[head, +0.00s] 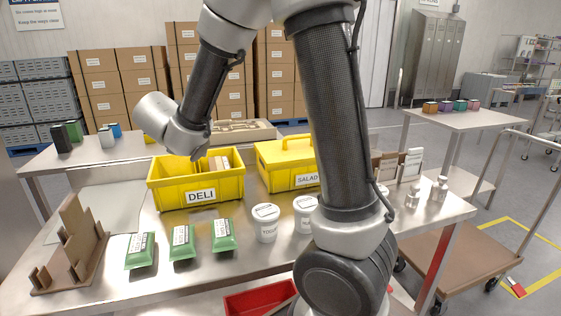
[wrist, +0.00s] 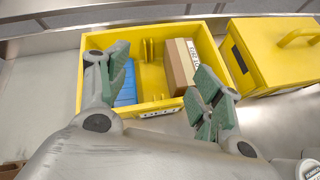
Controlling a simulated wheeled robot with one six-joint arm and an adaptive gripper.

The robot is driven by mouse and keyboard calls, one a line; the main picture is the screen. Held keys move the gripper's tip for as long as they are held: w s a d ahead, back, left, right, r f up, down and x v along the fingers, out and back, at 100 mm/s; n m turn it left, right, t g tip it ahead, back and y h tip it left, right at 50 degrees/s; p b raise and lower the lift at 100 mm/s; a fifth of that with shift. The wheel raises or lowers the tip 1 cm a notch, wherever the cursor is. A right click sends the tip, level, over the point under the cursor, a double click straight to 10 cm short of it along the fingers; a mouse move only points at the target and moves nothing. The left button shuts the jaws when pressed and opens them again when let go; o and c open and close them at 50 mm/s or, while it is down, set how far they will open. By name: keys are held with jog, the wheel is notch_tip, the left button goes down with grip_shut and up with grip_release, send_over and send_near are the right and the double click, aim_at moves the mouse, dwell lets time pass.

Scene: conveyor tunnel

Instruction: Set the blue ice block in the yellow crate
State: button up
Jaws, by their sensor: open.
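The open yellow crate (head: 172,196), labelled DELI, stands on the steel table; it also shows in the wrist view (wrist: 88,62). The blue ice block (wrist: 127,85) lies inside the crate at its left side in the wrist view, partly hidden by my left finger. A brown carton with a white label (wrist: 182,65) is in the crate to its right. My gripper (wrist: 162,60) is open and empty over the crate, its fingers spread apart. The block appears apart from the fingers. In the head view, my wrist hides the fingers, and the block cannot be made out.
A closed yellow SALAD box (head: 285,176) with a handle stands right of the crate. Green packs (head: 182,243) and white tubs (head: 265,222) line the front. A brown stepped rack (head: 75,245) stands at left. Bare steel lies left of the crate.

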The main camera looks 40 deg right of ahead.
jog(key=s+d+r+m+g+h, duration=0.15)
jog(key=s+d+r+m, duration=0.25)
jog(key=s+d+m, duration=0.45)
jog(key=s+d+r+m+g+y, duration=0.1)
jog(key=s+d+r+m+g, duration=0.2)
jog(key=s+d+m, duration=0.5)
jog(key=s+a+f+m+y, duration=0.1)
jog(key=s+a+m+y, duration=0.1)
jog(key=s+m, duration=0.3)
jog(key=s+a+f+m+y, duration=0.2)
jog(key=s+m+y, duration=0.2)
jog(key=s, duration=0.8)
jog(key=shift+m+g, duration=0.45)
jog(key=shift+m, duration=0.5)
jog(key=shift+f, duration=0.1)
